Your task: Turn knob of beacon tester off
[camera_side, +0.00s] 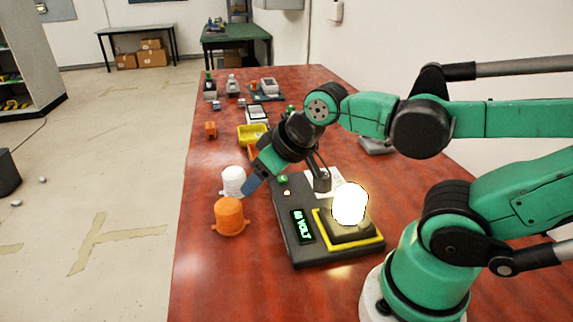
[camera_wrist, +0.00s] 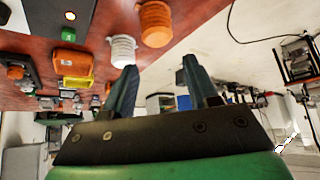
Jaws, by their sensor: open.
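The beacon tester (camera_side: 300,250) is a dark box on the red-brown table with a lit "48 VOLT" display (camera_side: 303,227). A brightly glowing white beacon (camera_side: 350,204) stands on its yellow-edged square socket. A small green part (camera_side: 283,179) and a small pale light (camera_side: 287,192) sit at its far left corner; I cannot tell which part is the knob. In the wrist view a corner of the tester (camera_wrist: 40,15) shows at upper left. My gripper (camera_side: 250,188) is above the table, left of the tester's far corner. Its fingers (camera_wrist: 160,68) are apart and empty.
A white beacon (camera_side: 233,181) and an orange beacon (camera_side: 229,215) stand left of the tester, close to my gripper. A yellow bin (camera_side: 252,134) and several small devices stand farther back. The table's left edge is just beyond the beacons.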

